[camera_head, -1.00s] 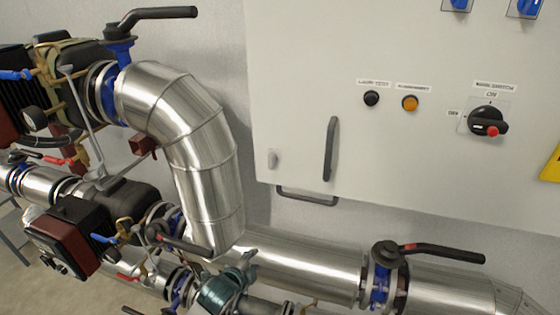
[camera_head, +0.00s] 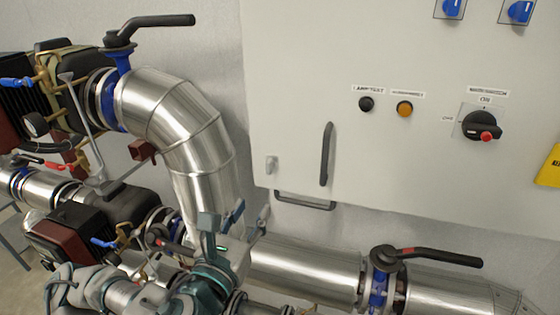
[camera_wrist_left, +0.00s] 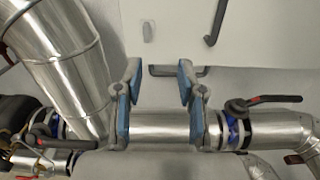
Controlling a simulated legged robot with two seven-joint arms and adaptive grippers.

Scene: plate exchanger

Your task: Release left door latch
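The left door latch (camera_head: 272,164) is a small pale grey piece near the lower left corner of the white cabinet door (camera_head: 380,150). In the left wrist view the latch (camera_wrist_left: 148,31) shows above the gap between the fingers. My left gripper (camera_head: 238,214) is below and left of the latch, apart from it, in front of the pipes. In the left wrist view my left gripper (camera_wrist_left: 158,73) has its two blue-padded fingers spread with nothing held between them. My right gripper is not in view.
A dark vertical handle (camera_head: 327,153) is right of the latch. A dark bar handle (camera_head: 305,203) runs under the cabinet's lower edge. Silver pipes (camera_head: 300,270) with a black-levered valve (camera_head: 385,257) lie below. A bent silver pipe (camera_head: 190,130) stands left of the cabinet.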

